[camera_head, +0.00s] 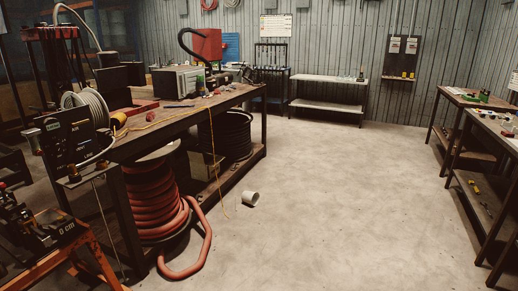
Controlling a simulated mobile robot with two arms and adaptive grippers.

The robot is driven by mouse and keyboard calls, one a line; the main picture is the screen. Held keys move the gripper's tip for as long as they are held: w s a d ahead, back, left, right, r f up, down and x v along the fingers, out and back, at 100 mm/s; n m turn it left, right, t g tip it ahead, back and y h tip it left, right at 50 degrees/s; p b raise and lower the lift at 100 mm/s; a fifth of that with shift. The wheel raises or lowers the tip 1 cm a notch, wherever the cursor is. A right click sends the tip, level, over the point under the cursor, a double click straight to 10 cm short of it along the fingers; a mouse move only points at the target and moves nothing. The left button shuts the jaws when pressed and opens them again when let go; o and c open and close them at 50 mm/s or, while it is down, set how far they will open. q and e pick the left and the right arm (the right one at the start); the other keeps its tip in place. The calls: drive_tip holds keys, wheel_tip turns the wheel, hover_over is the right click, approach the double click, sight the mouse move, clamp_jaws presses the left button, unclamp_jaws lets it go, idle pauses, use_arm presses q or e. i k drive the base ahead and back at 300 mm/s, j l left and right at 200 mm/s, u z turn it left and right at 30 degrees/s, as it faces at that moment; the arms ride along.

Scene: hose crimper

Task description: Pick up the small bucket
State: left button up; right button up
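A small white bucket (250,199) lies on its side on the concrete floor, just right of the workbench. Neither of my grippers shows in the head view.
A long workbench (190,118) stands on the left, with a thick red hose coil (155,205) below it and a loop reaching onto the floor. A yellow cord (213,160) hangs to the floor. The floor (340,190) in the middle is clear. Benches (480,150) line the right.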

sight(251, 199)
drive_tip(key=i, duration=3.95)
